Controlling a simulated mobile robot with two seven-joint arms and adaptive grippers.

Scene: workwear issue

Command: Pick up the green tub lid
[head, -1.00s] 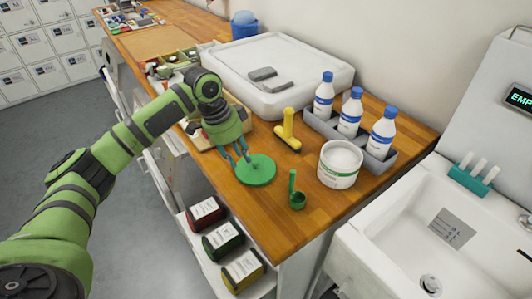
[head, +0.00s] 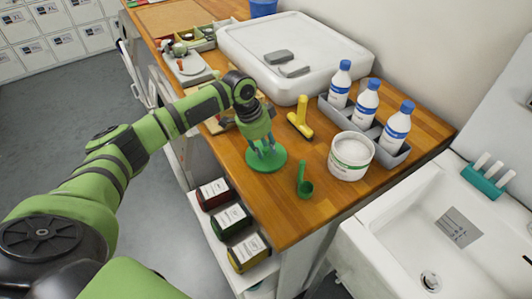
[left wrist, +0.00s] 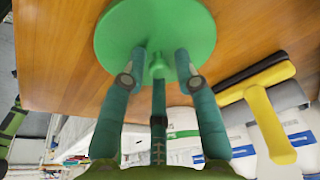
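The green tub lid (head: 265,167) is a round disc lying flat on the wooden worktop, near its front edge. Its small central knob (left wrist: 158,66) shows in the left wrist view. My left gripper (head: 266,151) points down over the lid. In the left wrist view the teal fingers (left wrist: 160,76) are spread around the knob, with visible gaps between them and it. The gripper looks open and holds nothing. Whether the fingertips touch the disc I cannot tell. The white tub (head: 350,160) stands without a lid to the right. My right gripper is not in view.
A green scoop (head: 304,183) lies right of the lid, and a yellow-handled tool (head: 300,120) lies behind it. A grey rack (head: 391,152) holds blue-capped bottles. A large white tray (head: 240,42) is at the back. A sink (head: 400,235) is at the right.

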